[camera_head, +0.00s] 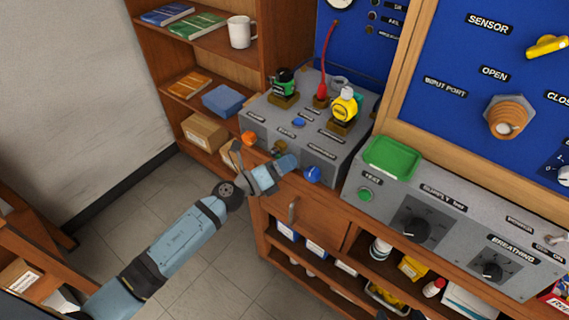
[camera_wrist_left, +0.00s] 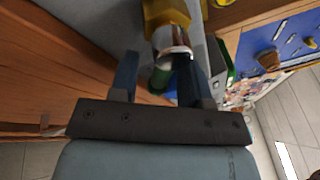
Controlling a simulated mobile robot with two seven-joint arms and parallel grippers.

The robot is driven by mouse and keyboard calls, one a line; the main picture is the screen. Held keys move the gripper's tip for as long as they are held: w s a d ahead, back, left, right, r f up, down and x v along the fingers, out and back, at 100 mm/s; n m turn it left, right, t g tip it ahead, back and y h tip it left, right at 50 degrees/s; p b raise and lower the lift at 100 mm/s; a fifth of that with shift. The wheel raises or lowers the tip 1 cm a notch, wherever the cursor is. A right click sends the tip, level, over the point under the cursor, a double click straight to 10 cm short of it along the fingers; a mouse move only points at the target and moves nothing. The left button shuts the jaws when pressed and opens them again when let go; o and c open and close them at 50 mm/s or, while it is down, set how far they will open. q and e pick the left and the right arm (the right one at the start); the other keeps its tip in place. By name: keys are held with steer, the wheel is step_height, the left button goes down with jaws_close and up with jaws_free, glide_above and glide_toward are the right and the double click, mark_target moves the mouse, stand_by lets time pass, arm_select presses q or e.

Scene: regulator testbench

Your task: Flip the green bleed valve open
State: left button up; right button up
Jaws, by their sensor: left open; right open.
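My left gripper (camera_head: 264,158) is open at the front face of the grey test block (camera_head: 258,118). In the left wrist view the open fingers (camera_wrist_left: 157,72) stand either side of a green part (camera_wrist_left: 160,78), which looks like the bleed valve's handle. A silver cylinder (camera_wrist_left: 170,38) and a brass-yellow block (camera_wrist_left: 165,14) show just beyond it. I cannot tell whether a finger touches them. In the head view a brass fitting (camera_head: 280,148) shows between the fingers; its green part is not clearly visible there. My right gripper is in neither view.
An orange knob (camera_head: 248,138) and a blue knob (camera_head: 312,174) flank the gripper. A green tray (camera_head: 391,157) lies to the right. Open floor lies below my arm.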

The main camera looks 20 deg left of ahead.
arm_select(q)
steer(key=b+v, duration=0.2)
steer(key=v, duration=1.1)
steer(key=shift+s+a, duration=0.3)
steer(key=s+d+f+n+g+y, duration=0.2)
steer(key=s+f+n+y, duration=0.35)
steer(key=n, duration=0.95)
steer(key=s+d+f+n+g+y, duration=0.25)
steer(key=s+f+n, duration=0.45)
steer(key=f+n, duration=0.5)
step_height(320, 180, up, 15)
steer(key=s+n+p, duration=0.1)
steer(key=n+p, duration=0.1)
steer(key=p, duration=1.2)
steer(key=shift+s+f+n+t, duration=0.2)
steer(key=shift+n+t, duration=0.1)
steer(key=shift+t, duration=0.15)
